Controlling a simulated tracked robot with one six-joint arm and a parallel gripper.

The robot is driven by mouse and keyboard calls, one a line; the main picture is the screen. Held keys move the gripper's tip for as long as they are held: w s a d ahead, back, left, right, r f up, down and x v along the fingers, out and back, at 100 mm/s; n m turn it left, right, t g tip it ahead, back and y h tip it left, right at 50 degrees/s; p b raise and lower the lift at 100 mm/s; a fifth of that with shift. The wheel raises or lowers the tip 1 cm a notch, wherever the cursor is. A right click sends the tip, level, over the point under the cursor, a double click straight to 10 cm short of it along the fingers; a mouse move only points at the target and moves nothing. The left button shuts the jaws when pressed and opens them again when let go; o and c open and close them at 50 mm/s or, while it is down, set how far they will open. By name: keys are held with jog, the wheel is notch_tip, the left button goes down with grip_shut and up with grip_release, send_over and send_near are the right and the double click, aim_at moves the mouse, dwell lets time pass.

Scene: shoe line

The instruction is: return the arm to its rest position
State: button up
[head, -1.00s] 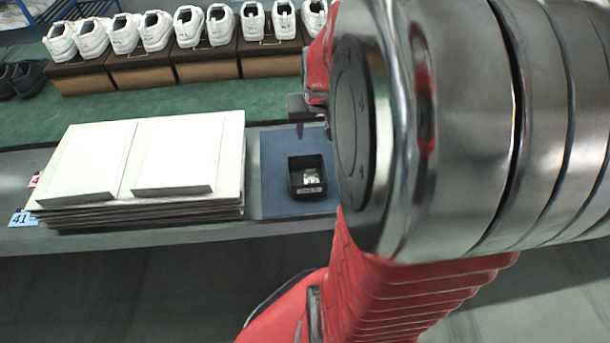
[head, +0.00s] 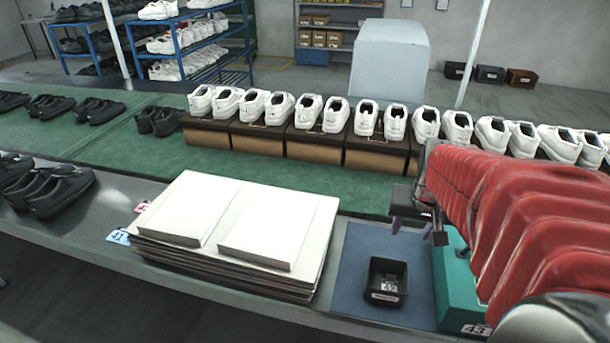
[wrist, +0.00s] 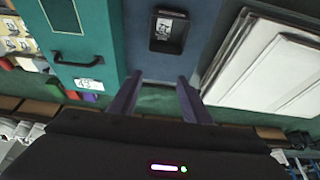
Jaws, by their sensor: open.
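My gripper (head: 412,226) is at the end of my red-sleeved arm, at the right of the head view, above the blue mat (head: 362,262). In the wrist view its two purple fingers (wrist: 158,97) stand apart with nothing between them. A small black tray (head: 387,280) with a label sits on the mat, apart from the gripper; it also shows in the wrist view (wrist: 169,28). My arm hides part of the bench at the right.
A stack of white flat boards (head: 245,225) lies left of the mat. A teal box (head: 455,285) stands right of it, under my arm. White shoes (head: 310,112) on brown boxes line the green belt (head: 135,148) behind. Black shoes (head: 50,190) are at the left.

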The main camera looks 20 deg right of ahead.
dwell(0.3)
jog(key=s+a+r+n+t+y, duration=0.1)
jog(key=s+a+r+n, duration=0.1)
jog(key=a, duration=1)
jog(key=s+a+r+n+t+y, duration=0.1)
jog(key=s+a+n, duration=0.3)
jog(key=a, duration=0.8)
jog(key=shift+s+a+r+n+y, duration=0.3)
jog(key=shift+r+n, duration=0.1)
jog(key=shift+r, duration=0.25)
jog(key=shift+d, duration=0.1)
jog(key=shift+c, duration=0.6)
jog(key=shift+c, duration=0.8)
jog(key=shift+d, duration=0.1)
jog(key=shift+c, duration=0.2)
